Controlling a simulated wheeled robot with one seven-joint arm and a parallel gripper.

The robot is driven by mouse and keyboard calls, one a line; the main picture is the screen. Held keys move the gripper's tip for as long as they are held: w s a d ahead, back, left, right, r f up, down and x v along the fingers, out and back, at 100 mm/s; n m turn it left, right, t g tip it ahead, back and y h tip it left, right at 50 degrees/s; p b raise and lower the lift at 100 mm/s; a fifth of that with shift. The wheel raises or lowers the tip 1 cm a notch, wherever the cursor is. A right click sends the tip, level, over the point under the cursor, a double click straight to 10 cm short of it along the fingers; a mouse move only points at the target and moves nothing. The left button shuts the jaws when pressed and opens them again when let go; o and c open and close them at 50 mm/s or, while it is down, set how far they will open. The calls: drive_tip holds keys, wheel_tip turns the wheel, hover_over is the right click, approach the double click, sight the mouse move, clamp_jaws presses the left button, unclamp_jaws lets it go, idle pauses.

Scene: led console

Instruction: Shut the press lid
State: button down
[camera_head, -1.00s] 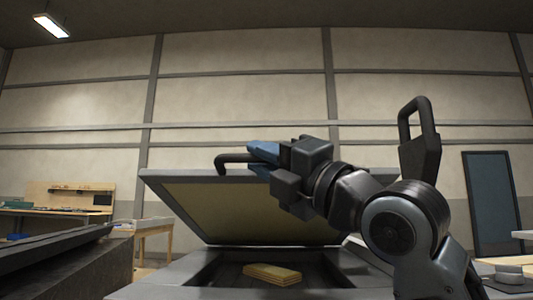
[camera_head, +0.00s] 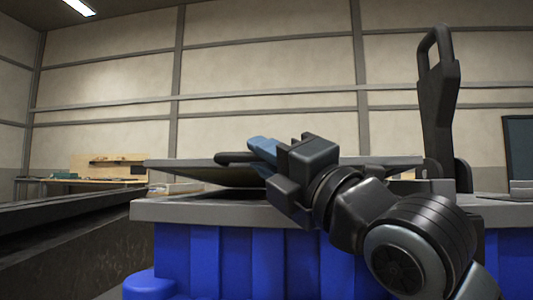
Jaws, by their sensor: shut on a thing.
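The press lid (camera_head: 385,160) is a grey flat panel, seen nearly edge-on and almost level above the press body (camera_head: 215,213). A dark gap shows under its left part, so it is not flush with the body there. My gripper (camera_head: 262,148), with blue fingers, is shut on the dark lid handle (camera_head: 233,157) at the lid's front edge. My wrist and arm hide the middle and right of the lid's front. The inside of the press is hidden from this low view.
A black upright lever (camera_head: 437,105) with a loop grip stands at the right of the press, close to my arm. Blue panels (camera_head: 240,262) form the press front. A long dark bench (camera_head: 75,235) runs at the left. A wooden workbench (camera_head: 105,172) stands far back.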

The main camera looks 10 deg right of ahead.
drive_tip(key=shift+w+d, duration=0.15)
drive_tip(key=c, duration=1.1)
unclamp_jaws()
